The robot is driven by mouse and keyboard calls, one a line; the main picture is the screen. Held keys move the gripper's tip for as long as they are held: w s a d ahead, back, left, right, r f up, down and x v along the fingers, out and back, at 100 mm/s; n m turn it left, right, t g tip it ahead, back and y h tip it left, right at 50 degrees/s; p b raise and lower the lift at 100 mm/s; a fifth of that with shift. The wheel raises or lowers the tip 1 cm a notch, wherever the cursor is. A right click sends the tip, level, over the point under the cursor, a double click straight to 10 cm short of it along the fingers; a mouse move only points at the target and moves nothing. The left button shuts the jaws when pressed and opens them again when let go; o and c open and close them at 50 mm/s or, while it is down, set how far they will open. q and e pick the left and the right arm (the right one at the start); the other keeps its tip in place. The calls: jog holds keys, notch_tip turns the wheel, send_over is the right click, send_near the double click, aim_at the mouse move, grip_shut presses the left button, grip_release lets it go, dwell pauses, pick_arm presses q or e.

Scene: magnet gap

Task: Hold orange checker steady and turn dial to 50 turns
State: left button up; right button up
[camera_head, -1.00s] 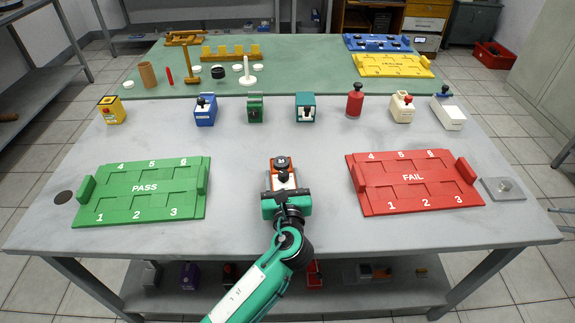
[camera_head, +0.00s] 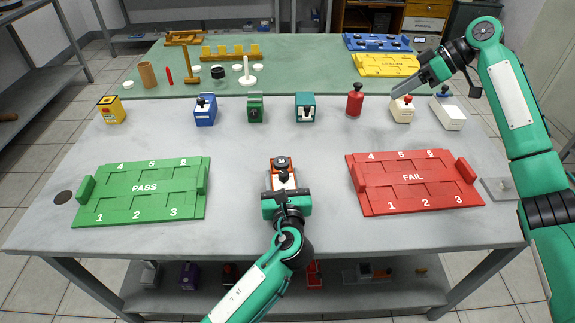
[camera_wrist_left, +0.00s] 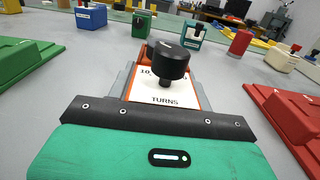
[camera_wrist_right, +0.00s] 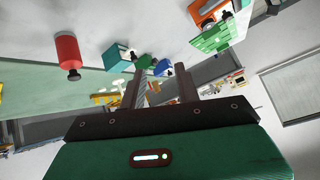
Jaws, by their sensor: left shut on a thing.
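The orange checker (camera_head: 283,181) stands mid-table, with a white TURNS face and a black dial (camera_head: 281,162) on top. In the left wrist view its face (camera_wrist_left: 182,98) and dial (camera_wrist_left: 173,58) show large; the dial hides part of the number scale. My left gripper (camera_head: 285,193) is shut on the orange checker from the front; its fingers are mostly hidden. My right gripper (camera_head: 403,90) is raised at the back right, well away from the checker. In the right wrist view its two fingers (camera_wrist_right: 160,88) are apart with nothing held between them.
A green PASS tray (camera_head: 143,190) lies left and a red FAIL tray (camera_head: 413,182) right. Several devices stand along the back, including a red one (camera_head: 354,104), a teal one (camera_head: 305,108) and a cream one (camera_head: 402,111) near my right gripper. Bare table separates the checker from both trays.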

pick_arm(q)
jog(key=shift+f, duration=0.1)
pick_arm(e)
jog(key=s+a+n+g+h, duration=0.1)
jog(key=s+a+n, duration=0.25)
jog(key=a, duration=0.45)
jog(key=s+a+n+g+h, duration=0.2)
jog(key=a+n, duration=0.2)
jog(key=a, duration=0.3)
jog(key=n+h, duration=0.2)
jog(key=n, duration=0.2)
send_near(285, 173)
jog(key=shift+g, duration=0.4)
jog(key=x, duration=0.8)
jog(key=shift+w+a+f, duration=0.1)
jog(key=shift+w+f, duration=0.1)
jog(key=shift+w, duration=0.1)
grip_shut()
